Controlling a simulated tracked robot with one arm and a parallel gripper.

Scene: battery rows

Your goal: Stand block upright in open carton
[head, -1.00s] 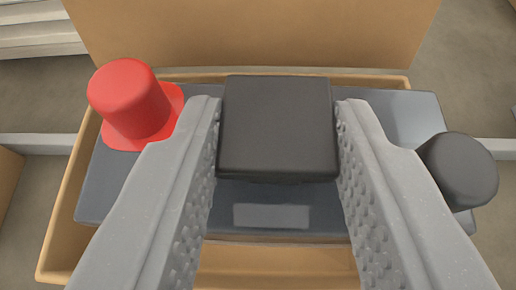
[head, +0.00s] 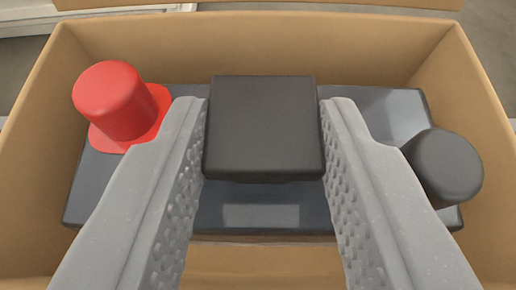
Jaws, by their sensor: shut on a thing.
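The block is a dark grey battery (head: 390,110) with a red round terminal (head: 112,102) at its left and a black round terminal (head: 446,168) at its right. A black square handle (head: 264,126) stands up from its top middle. My gripper (head: 263,110) is shut on this handle, one finger on each side. The open cardboard carton (head: 30,165) surrounds the block in the picture. The block looks level, its top facing me.
A carton flap (head: 260,4) shows at the top edge. A pale rail or shelf (head: 100,20) lies beyond the carton at the top left. Grey floor (head: 480,45) shows at the top right. Narrow gaps show between the block and the carton's side walls.

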